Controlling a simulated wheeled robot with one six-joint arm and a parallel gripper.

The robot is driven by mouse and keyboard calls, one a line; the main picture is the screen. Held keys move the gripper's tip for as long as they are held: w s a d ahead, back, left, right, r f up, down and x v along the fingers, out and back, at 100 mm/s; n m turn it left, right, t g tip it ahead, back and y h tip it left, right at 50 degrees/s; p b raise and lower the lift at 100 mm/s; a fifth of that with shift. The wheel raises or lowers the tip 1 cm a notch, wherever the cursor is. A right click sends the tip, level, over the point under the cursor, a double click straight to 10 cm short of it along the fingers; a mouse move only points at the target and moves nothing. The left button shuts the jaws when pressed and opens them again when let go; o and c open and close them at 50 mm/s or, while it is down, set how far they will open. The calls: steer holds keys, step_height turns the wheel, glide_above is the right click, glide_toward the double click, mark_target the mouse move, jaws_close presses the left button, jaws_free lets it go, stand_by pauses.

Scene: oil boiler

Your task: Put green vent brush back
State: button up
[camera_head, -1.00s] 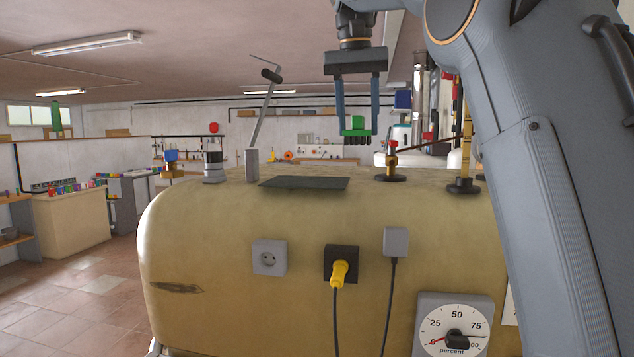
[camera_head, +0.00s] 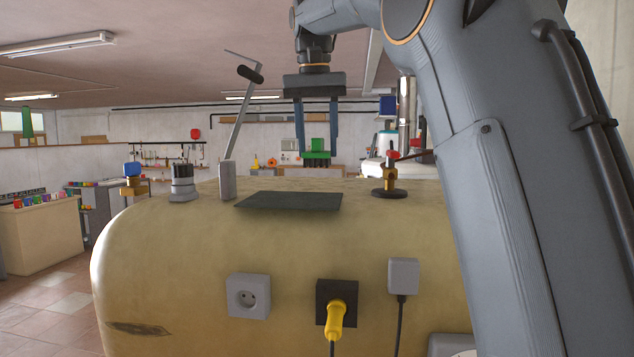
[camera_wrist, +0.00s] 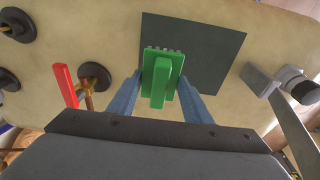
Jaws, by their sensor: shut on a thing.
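The green vent brush (camera_head: 317,147) is held between the fingers of my gripper (camera_head: 317,140), with its dark bristles pointing down. It is in the air above the top of the tan boiler tank (camera_head: 280,225). In the wrist view the green brush (camera_wrist: 160,82) sits between my two blue fingers (camera_wrist: 160,90), and its bristle end lies over the near edge of a dark flat pad (camera_wrist: 205,50). The pad (camera_head: 290,201) lies on the tank top, below the brush in the head view. The brush appears apart from it.
A brass valve with a red handle (camera_head: 390,178) stands right of the pad. A yellow plug (camera_head: 335,315) sits on the tank's front.

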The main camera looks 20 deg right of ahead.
mark_target(320, 156)
steer(key=f, duration=0.3)
steer(key=shift+d+f+p, duration=0.1)
steer(key=shift+d+p, duration=0.25)
steer(key=shift+f+p, duration=0.6)
steer(key=shift+f, duration=1.45)
steer(key=shift+f, duration=0.15)
steer(key=o, duration=0.9)
steer(key=shift+o, duration=0.2)
steer(key=r+b, duration=0.1)
steer(key=r, duration=0.3)
steer(key=s+r+b, duration=0.1)
steer(key=r, duration=0.3)
steer(key=a+r+b, duration=0.1)
steer(key=r, duration=0.3)
steer(key=shift+s, duration=0.3)
steer(key=shift+r, duration=0.1)
